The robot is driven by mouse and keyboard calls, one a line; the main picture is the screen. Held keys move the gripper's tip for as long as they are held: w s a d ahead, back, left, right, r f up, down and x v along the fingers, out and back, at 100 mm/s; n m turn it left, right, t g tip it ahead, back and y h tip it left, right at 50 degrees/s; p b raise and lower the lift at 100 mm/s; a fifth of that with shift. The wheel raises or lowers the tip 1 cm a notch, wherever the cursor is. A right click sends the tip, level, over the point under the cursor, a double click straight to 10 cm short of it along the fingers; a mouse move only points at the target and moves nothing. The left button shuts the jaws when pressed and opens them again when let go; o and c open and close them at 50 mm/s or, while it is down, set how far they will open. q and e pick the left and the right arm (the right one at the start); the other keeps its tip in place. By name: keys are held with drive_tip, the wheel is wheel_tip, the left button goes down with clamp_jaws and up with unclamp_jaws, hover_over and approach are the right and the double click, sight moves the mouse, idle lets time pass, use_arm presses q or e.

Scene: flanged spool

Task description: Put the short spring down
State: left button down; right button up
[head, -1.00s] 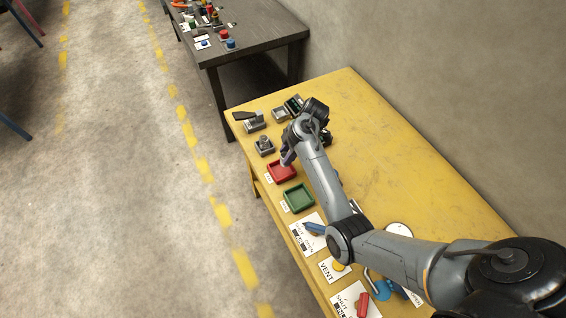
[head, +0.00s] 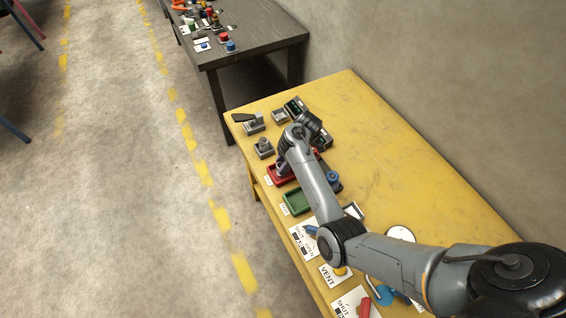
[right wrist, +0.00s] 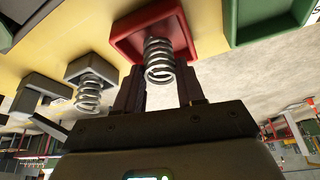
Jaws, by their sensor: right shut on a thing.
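A pale coil spring (right wrist: 159,60), which I take for the short spring, is held between the fingers of my right gripper (right wrist: 159,78). The spring is in front of the red tray (right wrist: 122,42) in the right wrist view; I cannot tell whether it touches the tray floor. In the head view my right gripper (head: 284,163) is low over the red tray (head: 272,179) and hides part of it, and the spring cannot be made out there. A second coil spring (right wrist: 88,92) stands at a grey block to the left in the right wrist view. My left gripper is not in view.
A green tray (head: 297,201) sits close beside the red one. A grey fixture (head: 263,149) stands on the other side. Labelled cards, including the VENT card (head: 330,275), lie along the near table edge. The yellow table (head: 400,160) is clear toward the wall.

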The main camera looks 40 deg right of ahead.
drive_tip(key=shift+f, duration=0.35)
drive_tip(key=o, duration=1)
drive_tip(key=shift+o, duration=0.2)
